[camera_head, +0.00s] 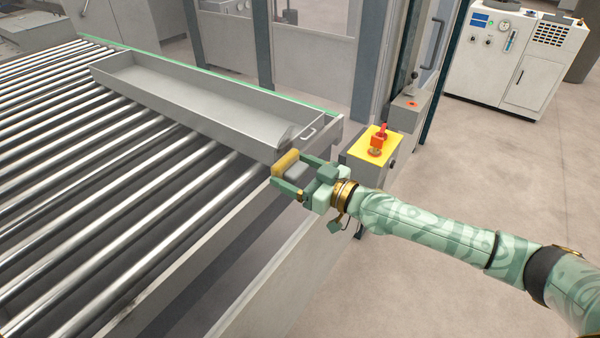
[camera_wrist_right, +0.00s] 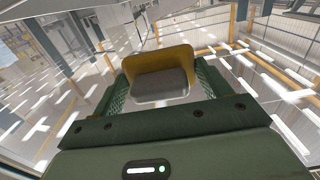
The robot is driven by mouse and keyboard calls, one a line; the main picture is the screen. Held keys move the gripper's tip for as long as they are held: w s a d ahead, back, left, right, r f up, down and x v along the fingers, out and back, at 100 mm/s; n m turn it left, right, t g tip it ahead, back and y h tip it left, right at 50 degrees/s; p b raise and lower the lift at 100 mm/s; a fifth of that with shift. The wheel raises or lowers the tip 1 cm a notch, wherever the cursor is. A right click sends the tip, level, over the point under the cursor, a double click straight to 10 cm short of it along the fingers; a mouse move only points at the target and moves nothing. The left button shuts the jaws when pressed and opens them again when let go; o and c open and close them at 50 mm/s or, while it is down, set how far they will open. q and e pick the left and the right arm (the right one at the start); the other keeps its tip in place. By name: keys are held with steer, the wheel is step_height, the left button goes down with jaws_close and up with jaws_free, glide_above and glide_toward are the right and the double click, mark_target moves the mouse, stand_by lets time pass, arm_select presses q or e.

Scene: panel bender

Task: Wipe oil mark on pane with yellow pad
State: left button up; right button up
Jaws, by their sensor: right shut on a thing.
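The yellow pad (camera_head: 286,160) has a grey block on its back and is held in my right gripper (camera_head: 290,171), above the near right corner of the roller table. In the right wrist view, the fingers of the right gripper (camera_wrist_right: 158,84) are shut on the grey block, and the yellow pad (camera_wrist_right: 158,57) spans beyond the fingertips. Framed clear panes (camera_head: 320,18) stand at the back of the head view, apart from the pad. I cannot make out an oil mark in either view. My left gripper is not in view.
A long grey metal tray (camera_head: 200,100) lies on the roller table (camera_head: 110,165). A yellow control box with a red switch (camera_head: 380,135) stands close beyond the right gripper. A white cabinet (camera_head: 515,60) is at the back right. The floor at right is clear.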

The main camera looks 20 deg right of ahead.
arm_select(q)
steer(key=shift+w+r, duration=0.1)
arm_select(e)
steer(key=shift+x, duration=0.85)
stand_by(0.4)
